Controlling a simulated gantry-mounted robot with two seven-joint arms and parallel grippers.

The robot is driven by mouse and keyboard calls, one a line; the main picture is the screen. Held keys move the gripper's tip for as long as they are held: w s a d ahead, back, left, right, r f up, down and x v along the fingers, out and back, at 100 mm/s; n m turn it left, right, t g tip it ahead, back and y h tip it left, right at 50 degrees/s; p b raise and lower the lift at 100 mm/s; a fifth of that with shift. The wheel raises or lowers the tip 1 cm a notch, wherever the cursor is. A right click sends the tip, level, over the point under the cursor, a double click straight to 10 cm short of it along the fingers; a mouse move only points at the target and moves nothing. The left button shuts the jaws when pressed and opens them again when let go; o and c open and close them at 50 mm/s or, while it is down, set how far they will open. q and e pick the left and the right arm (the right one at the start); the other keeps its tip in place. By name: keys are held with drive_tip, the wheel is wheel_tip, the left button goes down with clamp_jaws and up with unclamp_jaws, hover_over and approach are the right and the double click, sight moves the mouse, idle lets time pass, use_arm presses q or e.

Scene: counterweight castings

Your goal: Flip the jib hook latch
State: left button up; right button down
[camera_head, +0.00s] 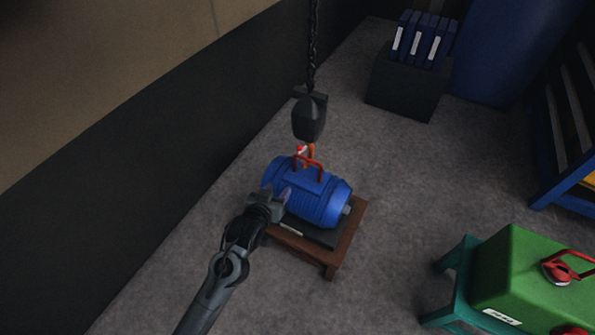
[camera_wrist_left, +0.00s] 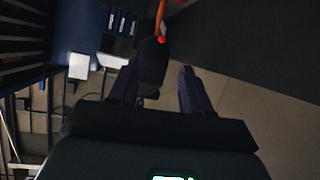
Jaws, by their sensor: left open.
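A dark hook block (camera_head: 309,119) hangs on a chain above the blue motor. Its orange hook (camera_head: 310,155) hangs at the motor's orange lifting handle (camera_head: 308,166); I cannot tell whether they touch. A small red latch tip (camera_head: 300,149) shows at the hook's left side. My left gripper (camera_head: 275,195) is open, in front of the motor's left end and below the hook in the picture. In the left wrist view, the block (camera_wrist_left: 152,62) appears between the open fingers, with the red latch tip (camera_wrist_left: 161,40) beyond them. My right gripper is out of view.
The blue motor (camera_head: 323,205) sits on a dark plate on a wooden stand (camera_head: 333,262). A green case (camera_head: 520,270) on a teal stool is at lower right. Blue binders (camera_head: 424,38) stand on a dark box behind. A wall runs along the left. Grey floor is free right of the motor.

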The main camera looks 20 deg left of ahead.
sight(299, 150)
use_arm(q)
drive_tip(key=w+f+t+b, duration=0.1)
drive_tip(key=w+f+b, duration=0.1)
drive_tip(key=w+b, duration=0.3)
drive_tip(key=w+a+f+n+t+b, duration=0.1)
drive_tip(key=w+f+t+b, duration=0.1)
drive_tip(key=w+b, duration=0.4)
drive_tip(key=w+f+t+y+b, duration=0.1)
drive_tip(key=w+f+b, duration=0.2)
drive_tip(key=w+b, duration=0.3)
drive_tip(key=shift+w+a+n+t, duration=0.15)
drive_tip(key=shift+w+t, duration=0.05)
drive_tip(key=shift+w, duration=1.1)
drive_tip(key=shift+w+a+n+t, duration=0.1)
drive_tip(key=shift+w+n+t, duration=0.1)
drive_tip(key=shift+w, duration=1.05)
drive_tip(key=shift+c, duration=0.5)
clamp_jaws()
